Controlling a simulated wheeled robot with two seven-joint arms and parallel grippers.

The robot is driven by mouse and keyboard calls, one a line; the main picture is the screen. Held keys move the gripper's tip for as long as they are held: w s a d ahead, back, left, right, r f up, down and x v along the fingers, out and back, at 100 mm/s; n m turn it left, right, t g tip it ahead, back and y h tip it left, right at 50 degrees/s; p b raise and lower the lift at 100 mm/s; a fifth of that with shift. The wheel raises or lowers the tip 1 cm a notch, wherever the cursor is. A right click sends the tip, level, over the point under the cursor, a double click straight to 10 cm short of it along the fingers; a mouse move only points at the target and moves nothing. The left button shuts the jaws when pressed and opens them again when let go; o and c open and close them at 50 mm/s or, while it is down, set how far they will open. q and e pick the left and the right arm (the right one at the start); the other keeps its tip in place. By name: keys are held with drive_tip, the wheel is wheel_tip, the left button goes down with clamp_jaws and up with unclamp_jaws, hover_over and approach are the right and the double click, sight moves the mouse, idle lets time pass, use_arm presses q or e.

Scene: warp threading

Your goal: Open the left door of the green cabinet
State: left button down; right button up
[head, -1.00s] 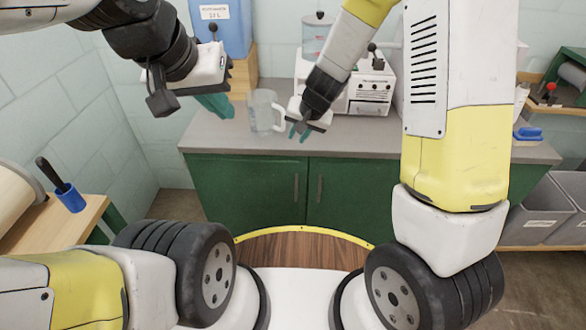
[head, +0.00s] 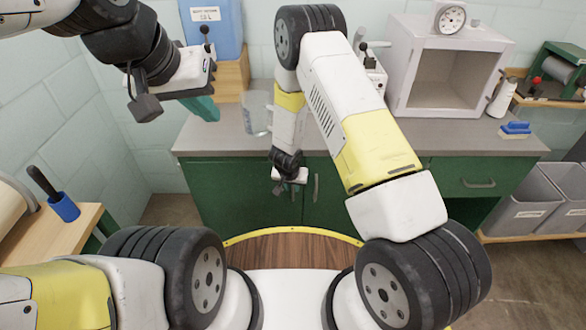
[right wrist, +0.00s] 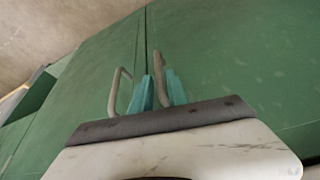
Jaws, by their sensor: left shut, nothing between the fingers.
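The green cabinet (head: 240,202) stands under the grey counter, its two doors shut. The left door (head: 225,190) has an upright bar handle (right wrist: 158,65), mostly hidden behind my gripper in the head view. The right door's handle (head: 316,188) is beside it and also shows in the right wrist view (right wrist: 116,92). My right gripper (head: 283,188) is open at the left door's handle. In the right wrist view its teal fingertips (right wrist: 160,90) appear on either side of that handle; contact cannot be told. My left gripper (head: 204,106) is shut and empty, above the counter's left part.
A clear mug (head: 257,112) stands on the counter near my right forearm. A white open-fronted box (head: 400,62) and a blue brush (head: 515,128) are further right. Grey bins (head: 525,205) stand at right.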

drive_tip(key=shift+x, duration=2.25)
drive_tip(key=shift+c, duration=0.2)
clamp_jaws()
